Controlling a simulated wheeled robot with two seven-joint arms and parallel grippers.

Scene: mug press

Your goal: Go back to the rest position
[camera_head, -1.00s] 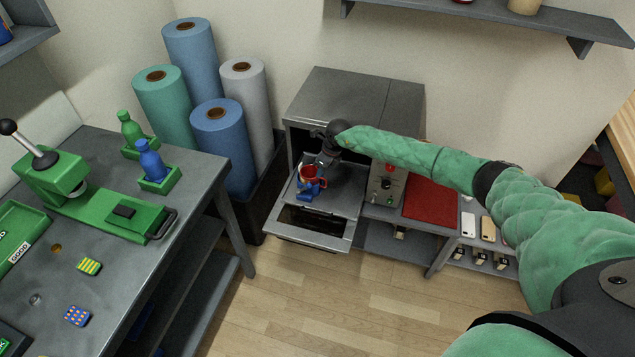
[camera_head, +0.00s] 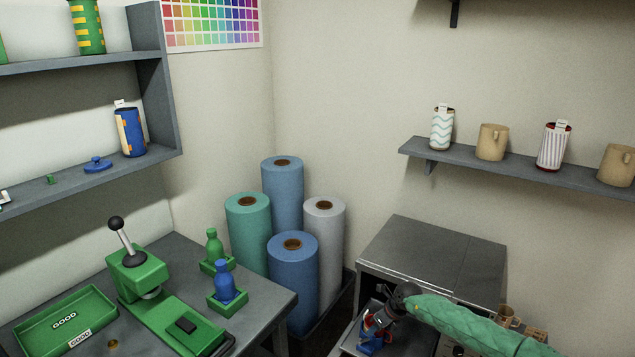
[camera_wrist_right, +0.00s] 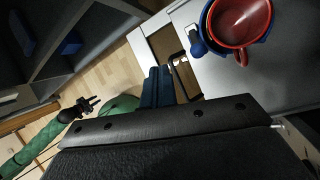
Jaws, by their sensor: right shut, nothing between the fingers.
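My right arm comes in from the right in the head view. Its dark gripper (camera_head: 388,318) is by the red mug (camera_head: 368,322), partly hiding it. In the right wrist view my right gripper (camera_wrist_right: 160,85) is shut and empty. The red mug (camera_wrist_right: 240,22) stands in a blue holder (camera_wrist_right: 198,45) on the grey surface, to the right of the fingers and apart from them. My left gripper (camera_wrist_right: 93,104) shows small at the left of the right wrist view, with its two fingers apart. It is not in the head view.
A grey metal cabinet (camera_head: 430,262) stands behind my right gripper. Fabric rolls (camera_head: 292,275) stand left of it. A workbench with a green press (camera_head: 140,272) and bottles is at left. Shelves with mugs and cans (camera_head: 520,165) line the walls.

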